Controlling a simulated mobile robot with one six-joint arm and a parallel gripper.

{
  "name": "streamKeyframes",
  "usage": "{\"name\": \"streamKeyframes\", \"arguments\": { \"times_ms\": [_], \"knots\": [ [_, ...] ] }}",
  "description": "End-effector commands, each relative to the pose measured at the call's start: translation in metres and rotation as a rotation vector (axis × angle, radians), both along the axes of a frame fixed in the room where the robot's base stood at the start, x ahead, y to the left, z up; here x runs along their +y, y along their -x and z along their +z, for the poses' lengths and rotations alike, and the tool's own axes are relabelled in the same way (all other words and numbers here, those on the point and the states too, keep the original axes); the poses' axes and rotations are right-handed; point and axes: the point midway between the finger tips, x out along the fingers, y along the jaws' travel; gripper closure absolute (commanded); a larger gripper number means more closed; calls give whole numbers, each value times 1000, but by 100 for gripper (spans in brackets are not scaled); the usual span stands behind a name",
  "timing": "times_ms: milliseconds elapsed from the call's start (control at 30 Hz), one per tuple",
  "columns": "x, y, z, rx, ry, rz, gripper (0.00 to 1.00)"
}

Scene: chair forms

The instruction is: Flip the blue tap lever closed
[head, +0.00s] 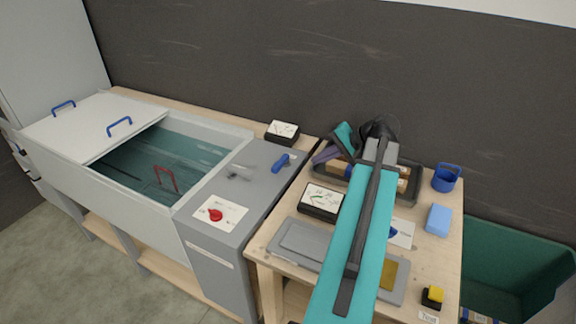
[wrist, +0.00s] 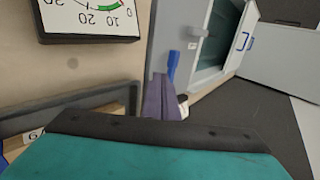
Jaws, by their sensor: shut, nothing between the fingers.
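The blue tap lever (head: 281,162) sits on the grey panel at the right end of the water tank, beside a grey spout (head: 240,172). In the wrist view the lever (wrist: 173,66) shows just beyond the fingertips, and part of it is hidden by the fingers. My gripper (head: 320,157) has purple fingers, held shut and empty to the right of the lever in the head view. In the wrist view my gripper (wrist: 160,80) appears close to the lever, but I cannot tell whether they touch.
The open tank (head: 160,160) holds water, with a red handle (head: 166,180). A red knob (head: 215,215) is on the front of the panel. Gauges (head: 283,132) and (head: 320,201) stand nearby. The wooden table (head: 450,205) holds a blue mug (head: 446,178) and a blue block (head: 438,220).

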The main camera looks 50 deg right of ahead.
Motion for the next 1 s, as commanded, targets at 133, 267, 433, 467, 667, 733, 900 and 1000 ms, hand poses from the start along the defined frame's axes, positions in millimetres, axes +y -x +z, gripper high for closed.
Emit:
{"name": "streamKeyframes", "arguments": {
  "times_ms": [133, 267, 433, 467, 667, 733, 900, 1000],
  "knots": [
    [0, 0, 0, 0, 1, -1, 100],
    [0, -2, -2, 1, 0, 0, 100],
    [3, -10, -9, 1, 0, 1, 100],
    [3, -12, -10, 1, 0, 0, 100],
    [8, -27, -25, 1, 0, -1, 100],
    [9, -33, -31, 1, -1, 0, 100],
    [13, -46, -44, 1, 0, -1, 100],
    [15, -54, -52, 1, 0, 0, 100]
  ]
}}
